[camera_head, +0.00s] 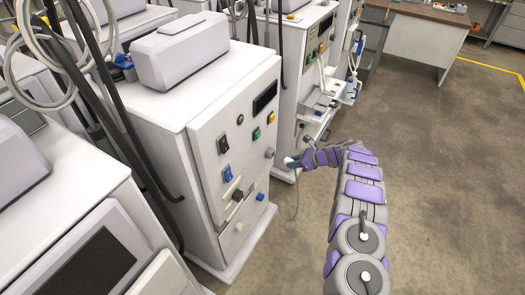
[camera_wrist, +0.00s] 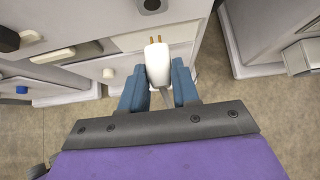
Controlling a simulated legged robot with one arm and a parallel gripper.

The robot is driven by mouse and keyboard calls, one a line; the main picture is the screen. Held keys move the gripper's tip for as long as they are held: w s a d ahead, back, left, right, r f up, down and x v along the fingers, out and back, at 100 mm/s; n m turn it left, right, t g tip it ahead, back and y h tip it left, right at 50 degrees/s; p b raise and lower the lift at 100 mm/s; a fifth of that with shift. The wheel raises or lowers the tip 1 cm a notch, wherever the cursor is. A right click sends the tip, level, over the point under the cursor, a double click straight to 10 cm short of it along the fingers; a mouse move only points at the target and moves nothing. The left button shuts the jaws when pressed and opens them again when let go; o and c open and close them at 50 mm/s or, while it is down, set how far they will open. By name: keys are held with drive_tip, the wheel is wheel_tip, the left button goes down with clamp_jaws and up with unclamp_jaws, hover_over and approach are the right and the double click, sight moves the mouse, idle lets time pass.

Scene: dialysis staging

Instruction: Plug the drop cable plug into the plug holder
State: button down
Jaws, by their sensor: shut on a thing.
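The white drop cable plug (camera_wrist: 157,66) is held between the blue fingers of my gripper (camera_wrist: 158,84) in the wrist view. Its two brass prongs point up the picture, toward the white machine front. A grey fitting with a dark round opening (camera_wrist: 150,5), which may be the plug holder, is at the top edge of the wrist view, ahead of the prongs and apart from them. In the head view my gripper (camera_head: 296,162) is right of the machine's front panel, with the white plug (camera_head: 288,160) at its tip. The thin cable (camera_head: 296,205) hangs below it.
The white machine (camera_head: 208,140) has several coloured knobs and sockets on its front. Another machine (camera_head: 300,60) stands behind it, with a shelf (camera_head: 318,105) near my gripper. A desk (camera_head: 415,30) stands at the back right. The floor (camera_head: 450,160) at right is clear.

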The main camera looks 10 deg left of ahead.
sight(288, 159)
drive_tip(key=shift+d, duration=0.4)
drive_tip(key=shift+w+a, duration=0.3)
drive_tip(key=shift+a, duration=0.55)
drive_tip(key=shift+w+a, duration=0.3)
drive_tip(key=shift+a, duration=0.5)
drive_tip(key=shift+w+a, duration=0.15)
drive_tip(key=shift+a, duration=0.05)
drive_tip(key=shift+a, duration=0.1)
drive_tip(key=shift+r, duration=0.15)
drive_tip(key=shift+w+a, duration=0.25)
drive_tip(key=shift+a, duration=0.4)
drive_tip(key=shift+w+a, duration=0.25)
drive_tip(key=shift+a, duration=0.35)
idle(0.4)
drive_tip(key=c, duration=0.8)
unclamp_jaws()
drive_tip(key=shift+o, duration=0.2)
